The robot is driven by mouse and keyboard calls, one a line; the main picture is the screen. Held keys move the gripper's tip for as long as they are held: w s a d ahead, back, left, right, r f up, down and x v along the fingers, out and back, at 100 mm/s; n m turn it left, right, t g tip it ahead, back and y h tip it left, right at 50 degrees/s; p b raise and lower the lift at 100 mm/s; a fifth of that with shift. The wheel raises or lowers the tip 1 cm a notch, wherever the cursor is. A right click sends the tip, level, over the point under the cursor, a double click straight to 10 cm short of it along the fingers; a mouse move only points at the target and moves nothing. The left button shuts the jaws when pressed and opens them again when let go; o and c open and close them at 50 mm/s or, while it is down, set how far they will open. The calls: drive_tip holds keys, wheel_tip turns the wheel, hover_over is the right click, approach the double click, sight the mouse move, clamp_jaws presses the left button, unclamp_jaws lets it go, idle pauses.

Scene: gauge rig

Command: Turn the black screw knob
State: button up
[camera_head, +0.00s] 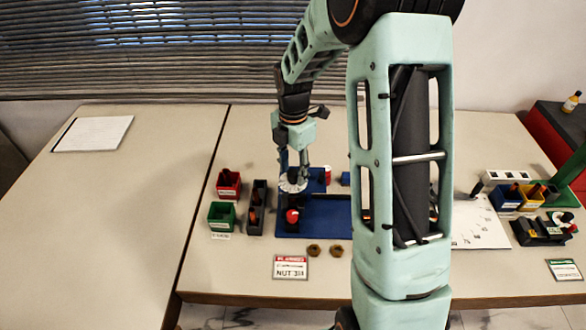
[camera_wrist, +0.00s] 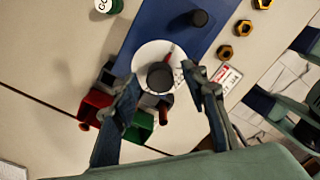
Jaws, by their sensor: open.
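The black knob (camera_wrist: 160,76) shows as a dark round top in front of a white dial (camera_wrist: 142,58) with a red pointer in the wrist view. My gripper (camera_wrist: 161,80) is open, with one finger on each side of the knob; I cannot tell whether either finger touches it. In the head view my gripper (camera_head: 293,174) points down over the white dial (camera_head: 292,185) on the blue board (camera_head: 322,222). The knob cannot be clearly made out there. A second dark round top (camera_wrist: 199,18) stands farther along the board in the wrist view.
A red bin (camera_head: 228,184), a green bin (camera_head: 221,216) and a dark narrow bin (camera_head: 256,208) stand left of the board. A red-topped black part (camera_head: 292,215) stands on the board's near side. Brass nuts (camera_head: 314,250) and a label card (camera_head: 290,267) lie in front.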

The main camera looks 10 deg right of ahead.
clamp_jaws()
idle(0.3)
